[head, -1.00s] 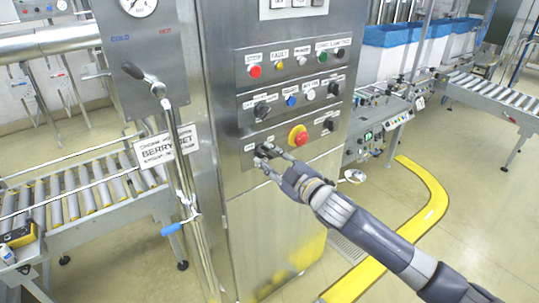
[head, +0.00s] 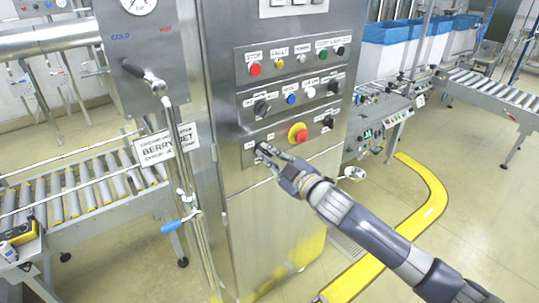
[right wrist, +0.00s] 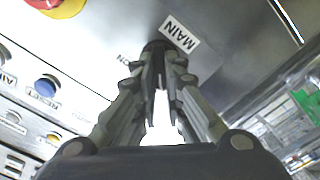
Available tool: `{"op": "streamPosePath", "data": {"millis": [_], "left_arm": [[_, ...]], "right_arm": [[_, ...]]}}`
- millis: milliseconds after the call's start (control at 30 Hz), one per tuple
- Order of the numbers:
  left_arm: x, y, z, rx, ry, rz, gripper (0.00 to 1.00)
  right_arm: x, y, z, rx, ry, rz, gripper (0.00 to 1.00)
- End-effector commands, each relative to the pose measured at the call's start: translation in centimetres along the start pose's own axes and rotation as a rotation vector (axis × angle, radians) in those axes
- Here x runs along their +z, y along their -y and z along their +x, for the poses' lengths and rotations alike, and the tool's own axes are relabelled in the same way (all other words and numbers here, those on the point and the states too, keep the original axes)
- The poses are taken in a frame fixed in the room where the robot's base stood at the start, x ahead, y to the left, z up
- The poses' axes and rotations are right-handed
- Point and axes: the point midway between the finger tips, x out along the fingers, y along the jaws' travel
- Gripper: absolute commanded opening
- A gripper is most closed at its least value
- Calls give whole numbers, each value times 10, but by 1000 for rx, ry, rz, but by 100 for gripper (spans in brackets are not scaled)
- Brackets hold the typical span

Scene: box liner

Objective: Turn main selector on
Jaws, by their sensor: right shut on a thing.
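The main selector is a small dark knob at the lower left of the steel control panel (head: 243,178). In the right wrist view the dark main selector (right wrist: 155,46) shows beside a white MAIN label (right wrist: 181,33), with ON lettering near it. My right gripper (head: 263,151) reaches in from the lower right, its fingertips at the knob. In the right wrist view the right gripper (right wrist: 158,78) has both fingers drawn in around the knob, shut on it. The fingers hide most of the knob, so I cannot tell its exact angle. My left gripper is not in view.
A red emergency button on a yellow ring (head: 298,133) sits just right of the gripper. Rows of buttons and dark selectors are above. Roller conveyors flank the cabinet.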

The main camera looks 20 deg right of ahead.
Motion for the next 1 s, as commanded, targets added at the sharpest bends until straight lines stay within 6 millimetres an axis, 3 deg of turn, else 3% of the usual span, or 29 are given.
{"op": "streamPosePath", "data": {"millis": [267, 1000], "left_arm": [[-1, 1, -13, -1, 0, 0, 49], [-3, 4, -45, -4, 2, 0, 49]], "right_arm": [[-1, -2, 0, -2, 3, 178, 0], [2, -6, 0, 0, 2, 877, 0]]}}
